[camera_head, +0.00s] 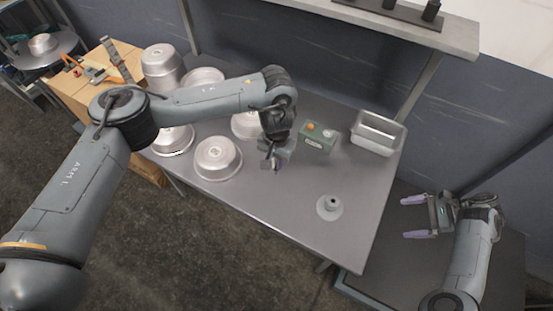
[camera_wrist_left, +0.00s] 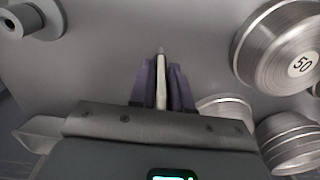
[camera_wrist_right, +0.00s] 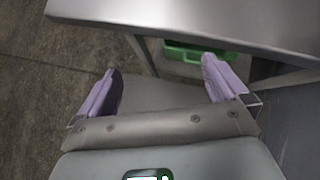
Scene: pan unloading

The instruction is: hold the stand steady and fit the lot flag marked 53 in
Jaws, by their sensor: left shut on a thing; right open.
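The stand (camera_head: 329,208), a pale round base with a short collar and dark hole on top, stands upright on the table toward its front right. It also shows at the upper left of the left wrist view (camera_wrist_left: 35,18). My left gripper (camera_head: 275,163) is above the table, left of the stand and apart from it. Its purple fingers (camera_wrist_left: 161,85) are shut on a thin pale piece (camera_wrist_left: 161,70), seen edge-on; it may be the lot flag, but no number is readable. My right gripper (camera_head: 415,218) is open and empty, off the table's right side; its spread fingers show in the right wrist view (camera_wrist_right: 162,92).
Several upturned metal pans stand on the left of the table (camera_head: 287,215); one pan (camera_wrist_left: 277,45) has a disc reading 50. A green box (camera_head: 317,140) with an orange knob and a metal tray (camera_head: 378,133) are at the back. Table around the stand is clear.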

